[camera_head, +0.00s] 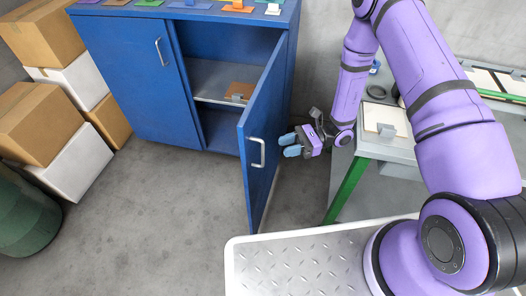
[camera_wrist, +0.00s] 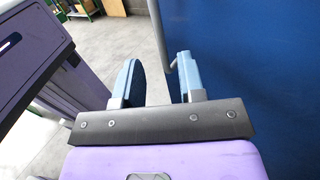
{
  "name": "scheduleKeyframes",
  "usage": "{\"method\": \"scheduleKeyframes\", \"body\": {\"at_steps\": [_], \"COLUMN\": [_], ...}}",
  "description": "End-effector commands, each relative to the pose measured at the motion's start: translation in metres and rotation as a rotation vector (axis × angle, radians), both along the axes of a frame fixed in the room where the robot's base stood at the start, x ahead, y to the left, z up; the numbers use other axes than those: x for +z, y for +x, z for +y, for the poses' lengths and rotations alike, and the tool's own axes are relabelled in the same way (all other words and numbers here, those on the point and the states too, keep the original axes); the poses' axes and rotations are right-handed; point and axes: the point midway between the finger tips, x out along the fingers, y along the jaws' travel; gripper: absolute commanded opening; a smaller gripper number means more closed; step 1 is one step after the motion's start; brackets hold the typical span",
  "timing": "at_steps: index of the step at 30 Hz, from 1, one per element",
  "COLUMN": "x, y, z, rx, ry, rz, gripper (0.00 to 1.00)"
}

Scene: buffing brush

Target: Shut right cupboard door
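The blue cupboard (camera_head: 185,75) stands at the back in the head view. Its right door (camera_head: 265,120) is swung wide open toward me, with its outer face and silver handle (camera_head: 257,152) showing. My gripper (camera_head: 289,145) is just right of that outer face, fingers pointing left toward the handle. In the wrist view my gripper (camera_wrist: 158,80) has its two blue fingers apart with nothing between them. The blue door (camera_wrist: 255,60) fills the right side there, close to the right finger. The handle (camera_wrist: 157,25) shows as a grey bar beyond the fingers. Contact cannot be told.
The left cupboard door (camera_head: 135,75) is closed. A brown item (camera_head: 240,92) lies on the inside shelf. A workbench (camera_head: 385,150) with a green leg stands right of my gripper. Cardboard boxes (camera_head: 45,125) are stacked at left. The floor (camera_head: 160,210) before the cupboard is clear.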

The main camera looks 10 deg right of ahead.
Motion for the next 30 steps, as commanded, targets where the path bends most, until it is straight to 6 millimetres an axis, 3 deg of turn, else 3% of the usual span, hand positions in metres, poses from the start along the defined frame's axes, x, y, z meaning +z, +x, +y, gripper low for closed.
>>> {"method": "scheduleKeyframes", "body": {"at_steps": [6,12,18,27,30], "x": [0.000,0.000,0.000,0.000,0.000], "y": [-0.008,-0.014,-0.016,-0.016,-0.016], "z": [0.040,0.067,0.080,0.081,0.081], "rx": [0.004,0.003,0.001,0.001,0.001], "ry": [-0.001,-0.001,-0.001,-0.001,-0.001], "rz": [-0.001,-0.001,-0.001,-0.001,-0.001], "gripper": [0.36,0.36,0.36,0.36,0.13]}}
